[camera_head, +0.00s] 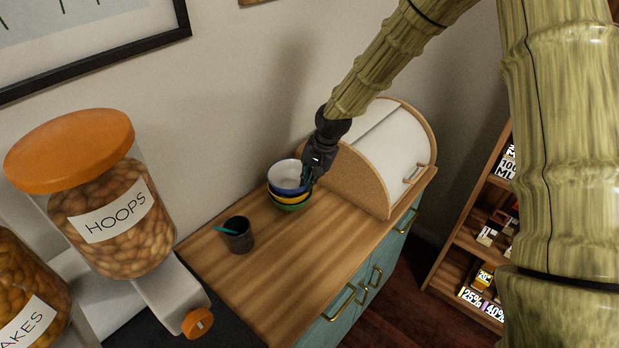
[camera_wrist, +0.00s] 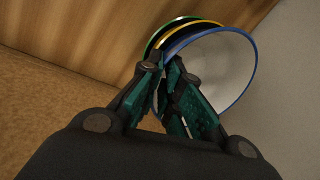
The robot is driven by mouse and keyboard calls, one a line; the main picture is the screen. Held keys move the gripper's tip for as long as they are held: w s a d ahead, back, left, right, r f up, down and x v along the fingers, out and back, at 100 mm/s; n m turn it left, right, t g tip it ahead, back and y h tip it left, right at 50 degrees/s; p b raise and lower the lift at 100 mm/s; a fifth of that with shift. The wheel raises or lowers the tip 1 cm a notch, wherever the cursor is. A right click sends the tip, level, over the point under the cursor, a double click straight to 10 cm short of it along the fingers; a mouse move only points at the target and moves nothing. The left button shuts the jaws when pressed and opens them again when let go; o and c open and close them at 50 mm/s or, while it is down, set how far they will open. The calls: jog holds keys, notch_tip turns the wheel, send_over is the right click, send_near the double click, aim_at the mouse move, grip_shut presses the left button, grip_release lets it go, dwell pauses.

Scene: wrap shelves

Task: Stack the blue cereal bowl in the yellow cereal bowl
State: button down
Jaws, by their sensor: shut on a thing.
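The blue cereal bowl (camera_head: 288,177) is white inside with a blue outside, and sits at the top of a stack. The yellow cereal bowl (camera_head: 284,198) is directly beneath it, and a green bowl (camera_head: 292,207) is at the bottom, on the wooden counter. My gripper (camera_head: 309,174) is at the right side of the stack, its fingers shut on the blue bowl's rim. In the wrist view the fingers (camera_wrist: 172,82) meet at the rim of the blue bowl (camera_wrist: 222,68), with the yellow rim (camera_wrist: 190,24) and green rim (camera_wrist: 151,45) close behind. Whether the blue bowl fully rests in the yellow one is unclear.
A dark cup (camera_head: 239,236) with a teal stick stands left of the stack. A bread box (camera_head: 372,160) with a rolling lid stands close on the right. Cereal dispensers (camera_head: 105,200) fill the left foreground. The front of the wooden counter (camera_head: 285,262) is clear.

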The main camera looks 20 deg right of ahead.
jog(key=c, duration=1.6)
grip_release()
jog(key=shift+r, duration=0.75)
jog(key=b+v, duration=0.2)
jog(key=v, duration=0.9)
jog(key=shift+r+b, duration=0.3)
jog(key=shift+r, duration=0.1)
